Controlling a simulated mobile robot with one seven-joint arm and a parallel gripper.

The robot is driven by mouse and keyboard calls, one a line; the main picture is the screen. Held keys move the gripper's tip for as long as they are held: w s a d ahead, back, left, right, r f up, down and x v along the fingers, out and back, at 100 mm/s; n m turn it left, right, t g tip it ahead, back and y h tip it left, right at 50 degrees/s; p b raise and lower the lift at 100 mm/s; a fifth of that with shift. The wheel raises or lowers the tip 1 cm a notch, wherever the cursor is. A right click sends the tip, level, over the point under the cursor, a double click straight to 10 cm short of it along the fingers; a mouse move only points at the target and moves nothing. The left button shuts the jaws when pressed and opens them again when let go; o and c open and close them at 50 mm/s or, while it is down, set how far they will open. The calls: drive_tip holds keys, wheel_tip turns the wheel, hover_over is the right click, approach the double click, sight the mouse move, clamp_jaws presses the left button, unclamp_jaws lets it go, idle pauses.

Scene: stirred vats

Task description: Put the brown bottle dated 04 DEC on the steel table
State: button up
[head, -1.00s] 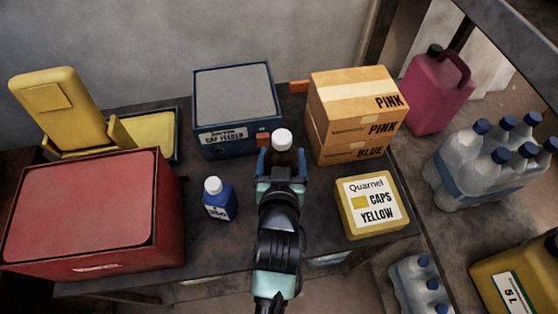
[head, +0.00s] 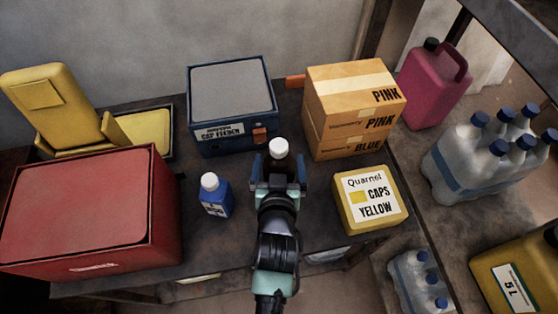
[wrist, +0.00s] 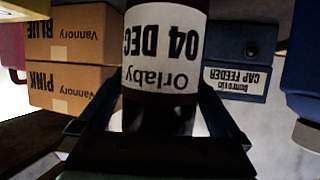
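The brown bottle with a white cap (head: 279,148) stands between the fingers of my gripper (head: 279,172) in the head view. In the wrist view its white label (wrist: 162,50), upside down, reads "Orlaby 04 DEC". The bottle (wrist: 160,120) is close in front of the palm, with one finger on each side. The dark table (head: 335,250) is underneath.
A small blue bottle (head: 215,196) stands left of my gripper, and a yellow caps box (head: 368,200) right. Behind are the blue cap feeder (head: 230,105) and stacked cartons (head: 353,110). A red box (head: 88,215) fills the left. Bottle packs (head: 480,155) sit right.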

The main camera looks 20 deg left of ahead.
drive_tip(key=shift+r, duration=0.15)
drive_tip(key=v, duration=1.2)
drive_tip(key=shift+p, duration=0.45)
drive_tip(key=w+d+r+m+t+h, duration=0.1)
drive_tip(key=w+r+t, duration=0.4)
drive_tip(key=r, duration=0.9)
drive_tip(key=w+d+r+m+t, duration=0.15)
drive_tip(key=w+r, duration=0.55)
drive_tip(key=r, duration=0.7)
drive_tip(key=s+d+r+m+t+h, duration=0.1)
drive_tip(key=s+d+r+t+h, duration=0.1)
drive_tip(key=r, duration=1.2)
drive_tip(key=s+d+r+t+h, duration=0.1)
drive_tip(key=s+d+r+t, duration=0.4)
drive_tip(key=r, duration=0.9)
drive_tip(key=shift+s+d+r+m+t+h, duration=0.25)
drive_tip(key=shift+s+m+t+h, duration=0.15)
drive_tip(key=shift+s+t, duration=0.25)
